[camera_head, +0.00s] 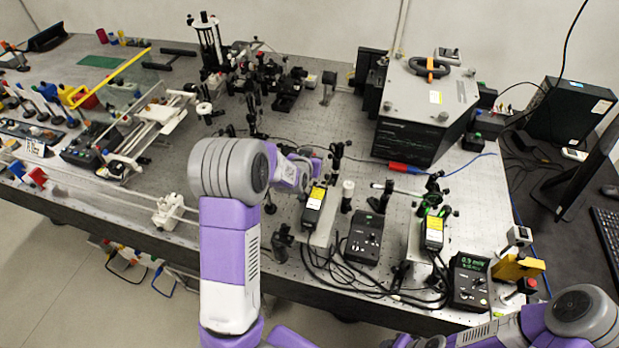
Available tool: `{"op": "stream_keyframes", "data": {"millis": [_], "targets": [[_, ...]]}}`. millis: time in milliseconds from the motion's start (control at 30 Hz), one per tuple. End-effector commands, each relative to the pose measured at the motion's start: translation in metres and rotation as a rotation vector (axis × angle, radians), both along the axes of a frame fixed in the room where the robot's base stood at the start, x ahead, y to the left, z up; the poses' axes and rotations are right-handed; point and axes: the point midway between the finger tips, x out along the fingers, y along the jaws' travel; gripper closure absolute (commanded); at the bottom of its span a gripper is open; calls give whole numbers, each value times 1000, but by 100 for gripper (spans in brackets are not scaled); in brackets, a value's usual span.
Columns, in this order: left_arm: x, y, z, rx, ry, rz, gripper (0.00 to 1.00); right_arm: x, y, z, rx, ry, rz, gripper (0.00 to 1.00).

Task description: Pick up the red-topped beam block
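A small dark block with a red top (526,286) sits at the front right corner of the bench, just in front of a yellow piece; it looks like the red-topped beam block. My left arm reaches up and over the middle of the bench. My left gripper (314,166) is at its far end, mostly hidden behind the wrist, and its fingers cannot be made out. My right arm lies along the bottom right edge, in front of the block. My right gripper (432,342) is partly cut off by the bottom edge, and its opening cannot be seen.
A yellow bracket (518,268) and a power meter with a green display (469,281) stand close beside the block. Black cables (400,290) run along the front edge. A large grey-topped housing (427,105) stands behind. A monitor (590,150) is at right.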

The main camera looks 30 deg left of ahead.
Motion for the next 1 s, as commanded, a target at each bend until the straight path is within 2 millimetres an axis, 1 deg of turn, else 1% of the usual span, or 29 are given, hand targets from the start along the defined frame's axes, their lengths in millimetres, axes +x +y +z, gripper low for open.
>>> {"op": "stream_keyframes", "data": {"millis": [33,200,267,300,1000], "targets": [[0,0,0,0,0,0,63,0,0,0,0,0,0,58],[0,0,0,0,0,0,89,0,0,0,0,0,0,58],[0,0,0,0,0,0,98,0,0,0,0,0,0,58],[0,0,0,0,0,0,100,0,0,0,0,0,0,58],[0,0,0,0,-1,0,100,0,0,0,0,0,0,58]]}}
